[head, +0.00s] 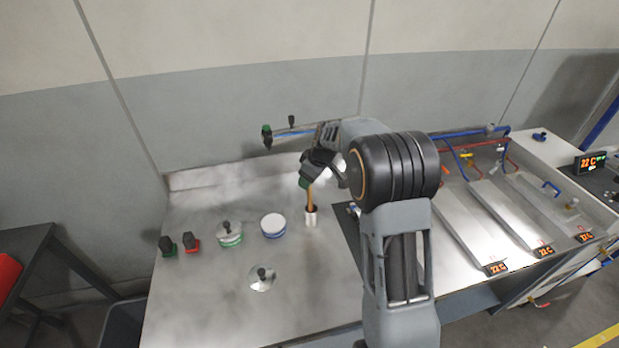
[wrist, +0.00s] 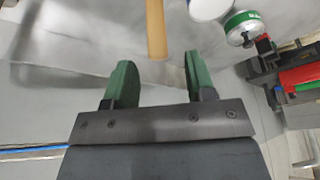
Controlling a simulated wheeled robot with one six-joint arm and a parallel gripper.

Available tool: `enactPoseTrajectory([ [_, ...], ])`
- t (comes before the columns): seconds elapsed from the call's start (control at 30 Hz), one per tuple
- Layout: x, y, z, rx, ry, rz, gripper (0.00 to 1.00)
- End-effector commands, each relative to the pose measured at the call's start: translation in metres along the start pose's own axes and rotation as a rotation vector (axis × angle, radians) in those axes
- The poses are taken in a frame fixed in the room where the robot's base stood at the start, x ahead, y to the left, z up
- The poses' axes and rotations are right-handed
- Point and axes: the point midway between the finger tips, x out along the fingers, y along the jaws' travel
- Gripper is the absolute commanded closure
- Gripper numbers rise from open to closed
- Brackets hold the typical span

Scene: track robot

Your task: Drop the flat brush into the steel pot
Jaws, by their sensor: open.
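The flat brush (head: 310,197) shows as a tan handle standing nearly upright, its lower end inside the small steel pot (head: 311,218) on the steel counter. Its bristles are hidden. My gripper (head: 304,182) is at the top of the handle, tilted, with green fingertips. In the wrist view my gripper (wrist: 158,62) is open, with a clear gap between the fingers. The brush handle (wrist: 156,28) ends near that gap there, with no finger visibly touching it. The pot cannot be made out in the wrist view.
A white-topped tin (head: 273,225), a green-banded tin (head: 230,234) and a loose lid (head: 262,277) stand left of the pot. Green (head: 167,245) and red (head: 192,242) dark-topped items are farther left. Metal troughs (head: 511,214) lie right. The front-left counter is clear.

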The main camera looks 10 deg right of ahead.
Motion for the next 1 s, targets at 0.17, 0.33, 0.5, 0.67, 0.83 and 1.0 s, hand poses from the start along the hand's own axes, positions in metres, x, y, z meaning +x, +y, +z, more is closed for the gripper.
enactPoseTrajectory([
  [0.17, 0.000, 0.000, 0.000, 0.000, 0.000, 0.000, 0.49],
  [0.33, 0.000, 0.000, 0.001, 0.000, 0.000, 0.000, 0.49],
  [0.5, -0.001, 0.000, 0.010, 0.002, 0.000, 0.001, 0.49],
  [0.67, -0.006, 0.000, 0.026, 0.002, 0.001, 0.002, 0.49],
  [0.83, -0.012, 0.000, 0.033, 0.000, 0.000, 0.000, 0.49],
  [1.0, -0.012, 0.000, 0.032, 0.000, 0.000, 0.000, 0.49],
])
